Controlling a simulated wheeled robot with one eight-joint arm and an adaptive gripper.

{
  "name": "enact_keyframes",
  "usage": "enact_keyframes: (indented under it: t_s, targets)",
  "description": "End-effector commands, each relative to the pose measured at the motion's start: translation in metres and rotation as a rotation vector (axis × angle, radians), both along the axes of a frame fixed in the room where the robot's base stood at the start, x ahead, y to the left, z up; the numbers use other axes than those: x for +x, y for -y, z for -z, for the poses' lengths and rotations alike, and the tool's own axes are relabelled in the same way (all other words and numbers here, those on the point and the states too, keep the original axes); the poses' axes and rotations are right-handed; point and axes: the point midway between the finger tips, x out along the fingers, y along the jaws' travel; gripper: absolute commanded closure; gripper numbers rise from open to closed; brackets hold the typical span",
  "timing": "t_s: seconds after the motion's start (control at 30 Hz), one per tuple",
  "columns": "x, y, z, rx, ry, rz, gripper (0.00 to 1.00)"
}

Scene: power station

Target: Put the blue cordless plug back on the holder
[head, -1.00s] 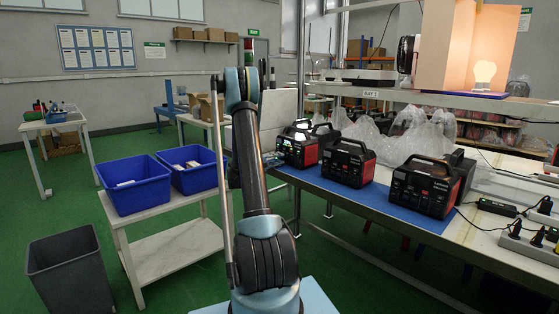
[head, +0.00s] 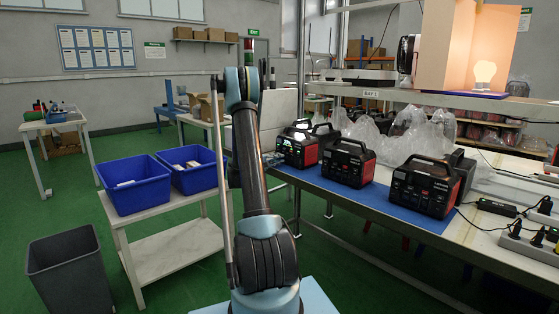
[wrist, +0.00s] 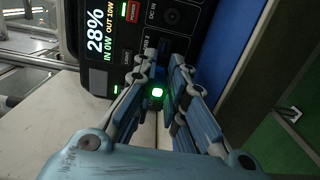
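In the wrist view, my gripper (wrist: 160,68) has its two blue-grey fingers reaching toward the front panel of a black power station (wrist: 110,65). The panel reads 28%, IN 0W, OUT 10W and is turned sideways. In the head view, my arm hides my gripper.
In the head view, black and red power stations (head: 348,163) stand on the blue mat (head: 379,206) of the long bench at right. Clear plastic wrap lies behind them. Two blue bins (head: 134,184) sit on a side table (head: 180,247); a grey bin (head: 72,270) stands on the floor.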

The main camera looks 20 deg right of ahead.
Motion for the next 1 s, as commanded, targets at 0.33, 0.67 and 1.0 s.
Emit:
enact_keyframes:
  t_s: [0.33,0.67,1.0]
  targets:
    - [0.0,0.0,0.0,0.0,0.0,0.0,1.0]
    - [-0.001,-0.004,0.0,0.0,0.0,0.0,1.0]
    - [-0.004,-0.015,0.0,0.0,0.0,-0.001,1.0]
